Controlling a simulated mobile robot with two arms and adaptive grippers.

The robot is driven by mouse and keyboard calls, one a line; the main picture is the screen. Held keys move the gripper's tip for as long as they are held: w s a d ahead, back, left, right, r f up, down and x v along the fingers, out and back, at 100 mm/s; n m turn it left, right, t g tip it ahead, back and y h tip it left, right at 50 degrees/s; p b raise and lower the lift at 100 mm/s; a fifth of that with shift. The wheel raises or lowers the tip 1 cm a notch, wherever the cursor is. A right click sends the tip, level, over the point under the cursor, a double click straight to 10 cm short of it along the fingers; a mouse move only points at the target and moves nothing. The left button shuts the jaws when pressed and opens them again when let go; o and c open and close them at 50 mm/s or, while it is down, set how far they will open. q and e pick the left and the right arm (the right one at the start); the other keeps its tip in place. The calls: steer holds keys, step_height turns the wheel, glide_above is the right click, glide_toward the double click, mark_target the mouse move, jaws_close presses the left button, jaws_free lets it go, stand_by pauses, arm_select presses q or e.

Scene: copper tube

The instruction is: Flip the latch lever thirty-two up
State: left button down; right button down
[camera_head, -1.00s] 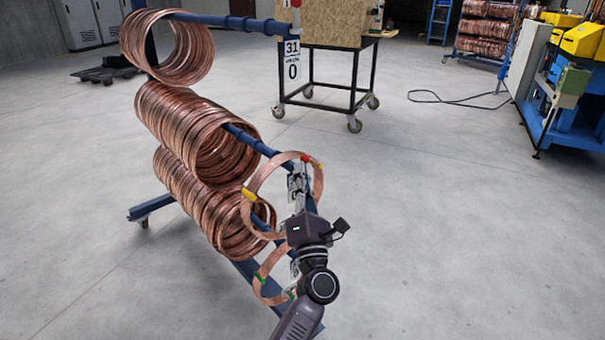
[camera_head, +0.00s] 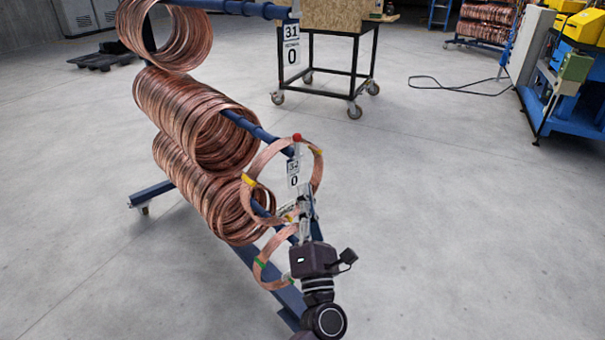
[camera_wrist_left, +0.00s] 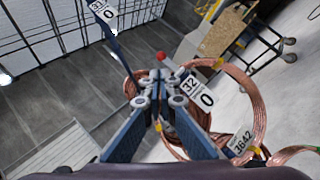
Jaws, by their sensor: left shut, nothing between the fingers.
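The latch lever thirty-two shows as a red knob (camera_head: 297,138) at the end of the middle blue bar, above the plate marked 32 over 0 (camera_head: 293,173). The knob stands at the top. In the left wrist view the red knob (camera_wrist_left: 161,57) and the 32 plate (camera_wrist_left: 196,90) lie just beyond the fingers. My left gripper (camera_head: 306,190) points up below the plate, shut and empty. In the left wrist view its fingertips (camera_wrist_left: 158,78) are together and partly overlap the copper rings behind. Whether they touch the lever or plate, I cannot tell. My right gripper is out of view.
Copper coils (camera_head: 195,120) hang on the blue rack. A loose taped ring (camera_head: 262,165) hangs around the middle bar, close to my gripper, with another ring (camera_head: 265,262) below. The 31 plate (camera_head: 291,43) is on the upper bar. Open floor (camera_head: 440,240) lies to the right.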

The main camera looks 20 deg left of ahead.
arm_select(q)
steer(key=shift+v, duration=1.15)
